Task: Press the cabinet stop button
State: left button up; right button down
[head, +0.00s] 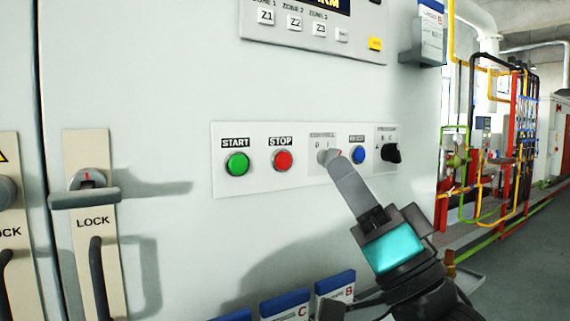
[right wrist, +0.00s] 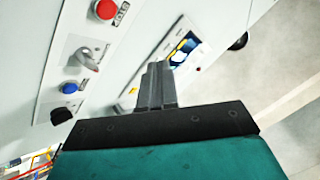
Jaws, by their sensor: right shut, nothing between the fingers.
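The red STOP button (head: 283,160) sits on a white control strip (head: 228,187) on the cabinet front, just right of the green START button (head: 237,164). It also shows at the top left of the right wrist view (right wrist: 105,9). My right gripper (head: 334,158) is shut and empty. In the head view its tips overlap the grey selector switch, to the right of the STOP button. In the right wrist view the selector (right wrist: 85,58) is fully visible and apart from the fingers. The tips do not cover the STOP button. My left gripper is out of view.
Right of the selector are a blue button (head: 358,154) and a black knob (head: 391,153). A keypad panel with a display (head: 330,45) is above. Lock handles (head: 88,180) stand out at the left. Blue-topped holders (head: 285,305) stick out below.

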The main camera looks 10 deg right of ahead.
aim_at(283, 161)
jog(key=w+a, duration=0.1)
jog(key=w, duration=0.1)
jog(key=w+a, duration=0.1)
jog(key=w, duration=0.2)
jog(key=w+a, duration=0.1)
jog(key=w, duration=0.2)
jog(key=shift+w, duration=0.15)
dwell(0.4)
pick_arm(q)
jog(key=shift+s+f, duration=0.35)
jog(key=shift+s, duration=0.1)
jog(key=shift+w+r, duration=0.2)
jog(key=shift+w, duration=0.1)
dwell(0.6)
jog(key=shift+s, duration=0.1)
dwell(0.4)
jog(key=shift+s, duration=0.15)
pick_arm(e)
jog(key=shift+w+a, duration=0.15)
jog(key=shift+w, duration=0.2)
